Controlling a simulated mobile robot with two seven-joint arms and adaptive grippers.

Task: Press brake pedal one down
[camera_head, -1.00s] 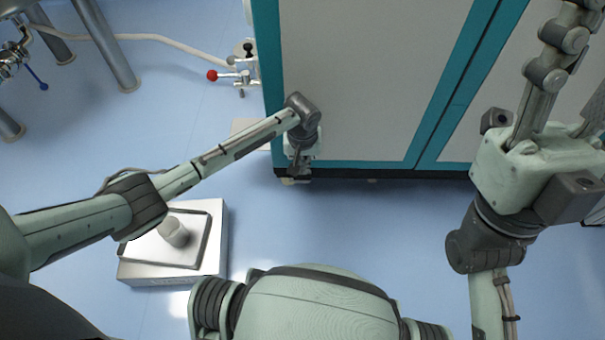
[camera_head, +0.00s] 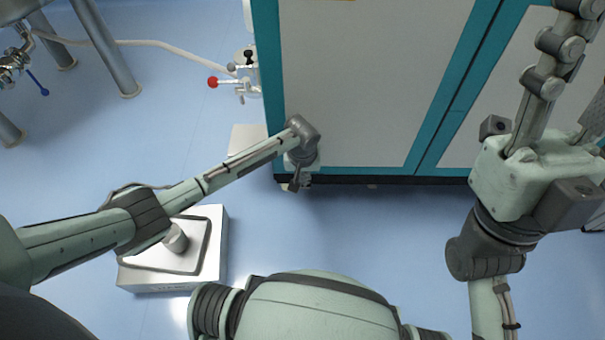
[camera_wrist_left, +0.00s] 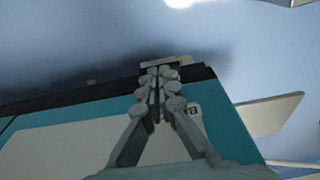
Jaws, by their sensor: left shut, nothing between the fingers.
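My left gripper (camera_head: 298,181) is low at the bottom front edge of the cabinet, its fingers shut together and empty. In the left wrist view the closed fingertips (camera_wrist_left: 160,73) overlap a small pale bar (camera_wrist_left: 180,61) jutting out at the cabinet's dark base, likely the brake pedal. I cannot tell whether they touch it or how far it is pressed. In the head view the gripper hides this spot.
The white and teal cabinet (camera_head: 370,80) fills the back. A pale plate (camera_head: 247,138) sticks out at its left side, below a red-knobbed valve (camera_head: 213,82). The blue floor before the cabinet is clear.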

